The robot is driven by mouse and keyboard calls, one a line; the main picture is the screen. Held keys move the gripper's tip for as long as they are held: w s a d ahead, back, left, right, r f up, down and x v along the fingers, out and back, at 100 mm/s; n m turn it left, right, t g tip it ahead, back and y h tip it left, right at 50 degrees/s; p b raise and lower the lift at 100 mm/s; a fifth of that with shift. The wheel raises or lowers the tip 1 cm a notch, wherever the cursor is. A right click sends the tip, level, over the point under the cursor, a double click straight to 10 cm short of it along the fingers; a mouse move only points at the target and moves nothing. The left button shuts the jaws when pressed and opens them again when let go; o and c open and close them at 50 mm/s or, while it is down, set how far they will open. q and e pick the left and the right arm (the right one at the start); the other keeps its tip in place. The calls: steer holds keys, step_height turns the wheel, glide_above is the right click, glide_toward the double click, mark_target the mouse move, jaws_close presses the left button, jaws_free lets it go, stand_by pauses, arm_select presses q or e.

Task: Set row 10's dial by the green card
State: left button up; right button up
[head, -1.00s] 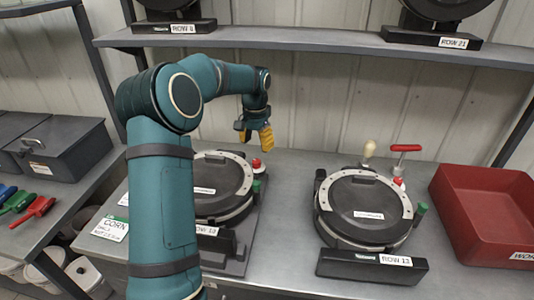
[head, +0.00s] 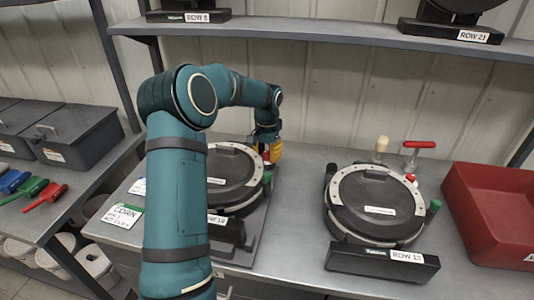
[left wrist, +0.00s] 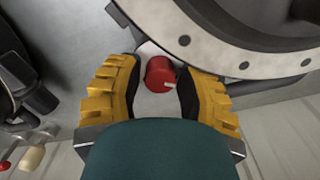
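The left seed meter (head: 232,180) sits on the bench, partly hidden behind my left arm; its row label (head: 216,219) is partly covered. My left gripper (head: 268,155) points down at its back right edge. In the left wrist view the red dial (left wrist: 160,74) with a small white mark stands between my two yellow fingers, which are apart with a narrow gap on each side. The green-headed card (head: 123,215) reading CORN lies at the bench's left front; its smaller lines are too small to read. My right gripper is out of view.
A red bin (head: 492,210) is at far right. A shelf (head: 330,31) runs above.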

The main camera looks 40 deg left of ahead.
arm_select(q)
jaws_close()
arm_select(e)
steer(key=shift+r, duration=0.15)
arm_select(q)
steer(key=m+p, duration=0.3)
steer(key=m, duration=0.1)
steer(key=shift+r, duration=0.1)
steer(key=m+p, duration=0.2)
steer(key=m, duration=0.2)
steer(key=shift+m, duration=0.3)
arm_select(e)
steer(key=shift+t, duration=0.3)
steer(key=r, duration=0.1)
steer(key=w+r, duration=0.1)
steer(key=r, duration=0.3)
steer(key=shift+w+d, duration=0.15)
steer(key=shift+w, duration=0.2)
arm_select(q)
steer(key=shift+p, duration=0.3)
steer(key=o, duration=0.6)
jaws_free()
steer(key=shift+c, duration=0.2)
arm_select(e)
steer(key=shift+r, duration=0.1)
